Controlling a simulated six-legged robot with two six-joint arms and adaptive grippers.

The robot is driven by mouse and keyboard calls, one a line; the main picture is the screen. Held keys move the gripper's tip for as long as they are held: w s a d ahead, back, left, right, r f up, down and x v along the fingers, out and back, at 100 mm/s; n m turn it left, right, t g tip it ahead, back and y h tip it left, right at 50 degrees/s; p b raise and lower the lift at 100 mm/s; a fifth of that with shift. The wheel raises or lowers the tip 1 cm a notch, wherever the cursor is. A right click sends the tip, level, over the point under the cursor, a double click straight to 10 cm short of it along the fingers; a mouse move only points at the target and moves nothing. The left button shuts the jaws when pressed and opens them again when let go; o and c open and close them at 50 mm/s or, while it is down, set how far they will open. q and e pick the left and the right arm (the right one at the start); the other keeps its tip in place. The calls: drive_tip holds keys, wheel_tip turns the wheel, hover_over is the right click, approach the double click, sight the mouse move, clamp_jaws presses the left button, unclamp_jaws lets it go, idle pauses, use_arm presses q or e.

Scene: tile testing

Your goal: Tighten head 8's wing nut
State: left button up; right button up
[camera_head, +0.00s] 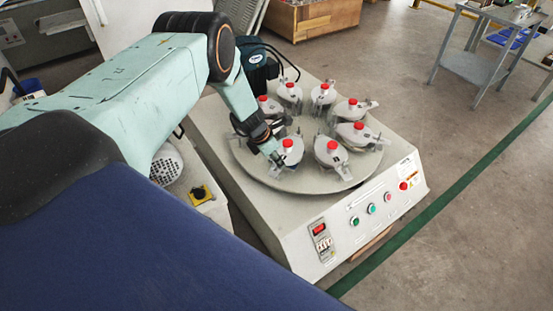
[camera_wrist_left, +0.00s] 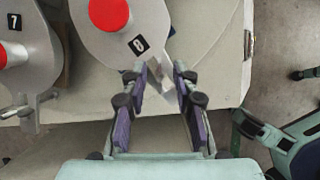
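Head 8 (camera_wrist_left: 115,30), a grey rounded plate with a red knob and a black "8" label, is at the top of the left wrist view. In the head view, the head beside my gripper (camera_head: 289,154) appears to be the same one. Small metal parts at its lower edge, apparently the wing nut (camera_wrist_left: 168,84), show between the fingertips of my left gripper (camera_wrist_left: 162,72). The fingers are apart, one on each side; I cannot tell whether they touch the metal. The left gripper (camera_head: 270,153) reaches down at the turntable's near-left edge. My right gripper is not in view.
Head 7 (camera_wrist_left: 25,45) sits close to the left in the wrist view. Several similar red-knobbed heads ring the round turntable (camera_head: 310,186). The machine's front panel (camera_head: 345,235) has buttons and a display. A dark green motor (camera_head: 262,72) stands behind.

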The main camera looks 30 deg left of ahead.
use_arm(q)
clamp_jaws()
idle(0.4)
drive_tip(key=shift+w+a+f+m+h+b, duration=0.1)
drive_tip(key=shift+m+h+b, duration=0.4)
drive_tip(key=shift+m+b, duration=0.65)
drive_tip(key=shift+m+g+b, duration=0.35)
drive_tip(key=shift+m+g, duration=0.15)
drive_tip(key=shift+m, duration=0.55)
drive_tip(key=shift+m+g+h, duration=0.3)
drive_tip(key=shift+m+h, duration=0.1)
drive_tip(key=shift+m, duration=0.5)
drive_tip(key=shift+m+g+h, duration=0.3)
drive_tip(key=shift+m+g, duration=0.6)
drive_tip(key=shift+m, duration=1.7)
